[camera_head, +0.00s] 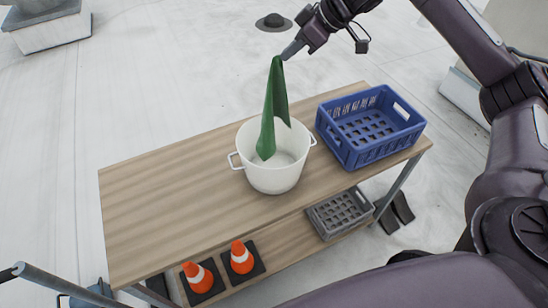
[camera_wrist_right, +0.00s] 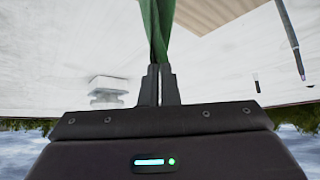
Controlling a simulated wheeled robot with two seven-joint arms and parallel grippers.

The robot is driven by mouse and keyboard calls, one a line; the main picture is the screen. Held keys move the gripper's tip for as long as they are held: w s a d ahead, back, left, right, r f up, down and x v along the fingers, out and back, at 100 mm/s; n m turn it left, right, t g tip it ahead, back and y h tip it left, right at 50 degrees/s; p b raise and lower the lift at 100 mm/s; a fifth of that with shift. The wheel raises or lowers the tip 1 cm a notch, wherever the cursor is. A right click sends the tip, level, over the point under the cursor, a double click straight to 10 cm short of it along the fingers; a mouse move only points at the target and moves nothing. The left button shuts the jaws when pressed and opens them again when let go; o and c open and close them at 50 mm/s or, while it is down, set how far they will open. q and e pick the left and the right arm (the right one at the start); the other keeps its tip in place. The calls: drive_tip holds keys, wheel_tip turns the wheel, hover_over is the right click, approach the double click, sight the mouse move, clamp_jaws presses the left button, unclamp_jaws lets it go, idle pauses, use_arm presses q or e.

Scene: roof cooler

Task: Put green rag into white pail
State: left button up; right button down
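The white pail (camera_head: 273,177) stands upright on the wooden table, with a handle on each side. My right gripper (camera_head: 290,52) is above and behind the pail, shut on the top end of the green rag (camera_head: 276,95). The rag hangs down from the fingers, and its lower end shows inside the pail's opening. Whether the rag touches the pail's inside I cannot tell. In the right wrist view the fingers (camera_wrist_right: 160,85) are closed on the rag (camera_wrist_right: 155,30). My left gripper is not in view.
A blue crate (camera_head: 370,152) stands on the table (camera_head: 150,205) close to the right of the pail. The table's left part is clear. The lower shelf holds a grey crate (camera_head: 340,214) and two orange cones (camera_head: 241,258).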

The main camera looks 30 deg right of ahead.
wheel_tip(320, 180, down, 23)
drive_tip(key=b, duration=1.2)
drive_tip(key=shift+f+b, duration=0.2)
drive_tip(key=shift+b, duration=0.1)
idle(2.3)
idle(0.3)
drive_tip(key=shift+w+a+f+b, duration=0.2)
drive_tip(key=shift+w+a+f, duration=0.05)
drive_tip(key=shift+a+f, duration=0.8)
drive_tip(key=shift+w+a+f+b, duration=0.15)
drive_tip(key=shift+w+a+f, duration=0.05)
drive_tip(key=shift+a+f, duration=0.8)
drive_tip(key=shift+c, duration=1.4)
unclamp_jaws()
